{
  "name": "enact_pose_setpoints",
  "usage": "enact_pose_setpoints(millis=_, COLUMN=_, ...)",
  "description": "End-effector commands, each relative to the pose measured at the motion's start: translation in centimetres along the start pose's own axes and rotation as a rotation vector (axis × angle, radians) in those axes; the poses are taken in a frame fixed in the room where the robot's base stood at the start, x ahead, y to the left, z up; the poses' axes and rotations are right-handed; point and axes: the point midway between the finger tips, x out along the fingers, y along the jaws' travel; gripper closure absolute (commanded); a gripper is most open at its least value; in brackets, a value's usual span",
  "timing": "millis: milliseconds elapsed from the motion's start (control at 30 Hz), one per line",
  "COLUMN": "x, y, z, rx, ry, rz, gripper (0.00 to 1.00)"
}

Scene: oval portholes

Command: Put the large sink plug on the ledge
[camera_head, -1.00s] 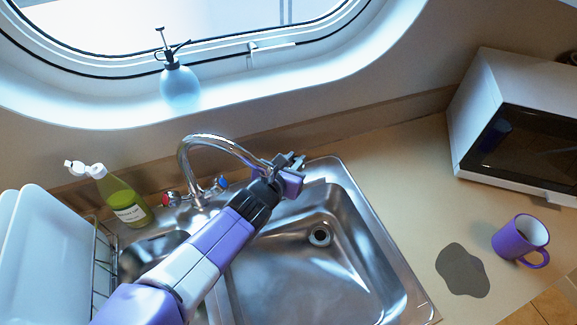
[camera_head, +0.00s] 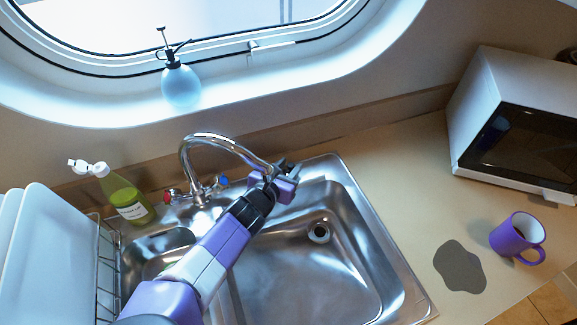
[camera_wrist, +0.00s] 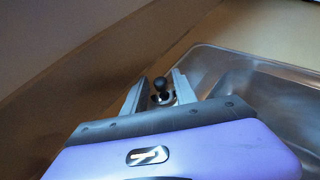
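My gripper (camera_head: 290,168) is over the back edge of the sink, right of the tap's spout end. In the wrist view my gripper (camera_wrist: 160,82) has its two grey fingers apart. A plug (camera_wrist: 160,88) with a dark round knob shows between the fingers, its lower part partly hidden. A gap shows on each side of the knob; I cannot tell if the plug's base touches a finger. I cannot make out the plug in the head view. The pale window ledge (camera_head: 240,110) runs under the oval porthole behind the sink.
A blue spray bottle (camera_head: 181,84) stands on the ledge. The curved tap (camera_head: 190,150) is close to my arm. A green soap bottle (camera_head: 128,205) and dish rack (camera_head: 105,265) are left; a purple mug (camera_head: 515,237) and microwave (camera_head: 525,130) are right. The ledge right of the bottle is clear.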

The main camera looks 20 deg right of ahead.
Motion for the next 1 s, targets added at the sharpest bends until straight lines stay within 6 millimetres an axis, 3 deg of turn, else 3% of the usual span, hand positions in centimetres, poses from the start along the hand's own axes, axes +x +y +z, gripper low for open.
enact_pose_setpoints(millis=467, x=-0.8, y=0.1, z=0.2, rx=0.0, ry=0.0, rz=0.002, gripper=0.6)
enact_pose_setpoints(millis=1000, x=-10.7, y=0.1, z=0.5, rx=-0.001, ry=-0.001, rz=0.002, gripper=0.6)
